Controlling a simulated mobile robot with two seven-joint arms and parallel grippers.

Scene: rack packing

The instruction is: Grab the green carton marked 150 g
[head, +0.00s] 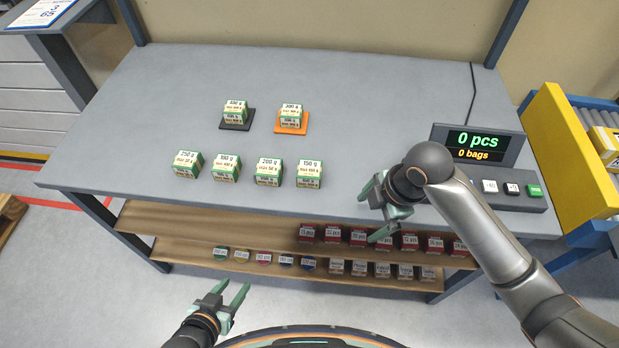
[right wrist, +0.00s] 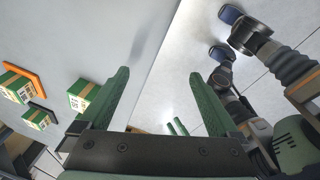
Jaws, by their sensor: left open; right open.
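The green and white carton marked 150 g (head: 309,174) stands on the grey table at the right end of the front row in the head view. My right gripper (head: 372,212) is open and empty, to the right of that carton near the table's front edge, and apart from it. The right wrist view shows its open fingers (right wrist: 158,76) with a carton (right wrist: 84,95) outside them to the left; its label is too small to read. My left gripper (head: 234,288) is open and empty, low in front of the table.
Similar cartons marked 200 g (head: 268,172) and 250 g (head: 187,164) share the row. Two more stand behind on a dark mat (head: 224,126) and an orange mat (head: 304,128). A display (head: 477,142) reads 0 pcs. A lower shelf (head: 170,221) holds small labelled items.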

